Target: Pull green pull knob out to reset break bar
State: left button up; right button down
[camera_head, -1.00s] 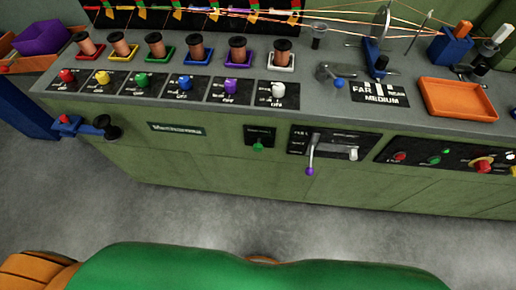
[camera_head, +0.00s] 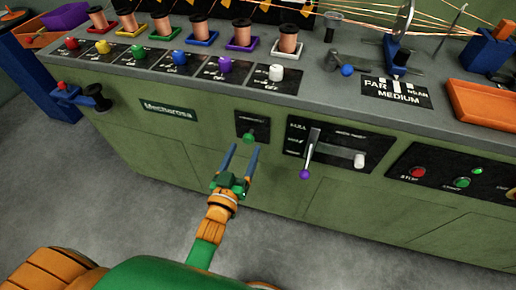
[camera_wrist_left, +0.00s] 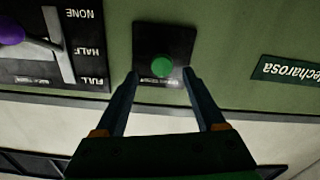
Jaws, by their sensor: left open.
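The green pull knob (camera_head: 249,138) is on a small black plate on the front of the green machine. In the left wrist view the green pull knob (camera_wrist_left: 162,66) shows round and face-on, on its black plate. My left gripper (camera_head: 245,147) is open and empty, its two blue fingers pointing at the plate, with the tips just below the knob in the head view. In the wrist view my left gripper (camera_wrist_left: 160,73) has one fingertip on each side of the knob, with gaps on both sides. The depth between tips and knob is hard to tell. My right gripper does not show.
A lever with a purple ball (camera_head: 305,174) hangs right of the knob. A panel with red and green buttons (camera_head: 440,172) is farther right. A blue bracket with a black knob (camera_head: 97,98) juts out at the left. Copper spools and coloured knobs line the top.

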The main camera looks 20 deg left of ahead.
aim_at(247, 141)
pick_arm(q)
jog(key=w, duration=0.5)
jog(key=shift+w, duration=0.15)
jog(key=shift+f, duration=0.1)
grip_shut()
dwell(1.0)
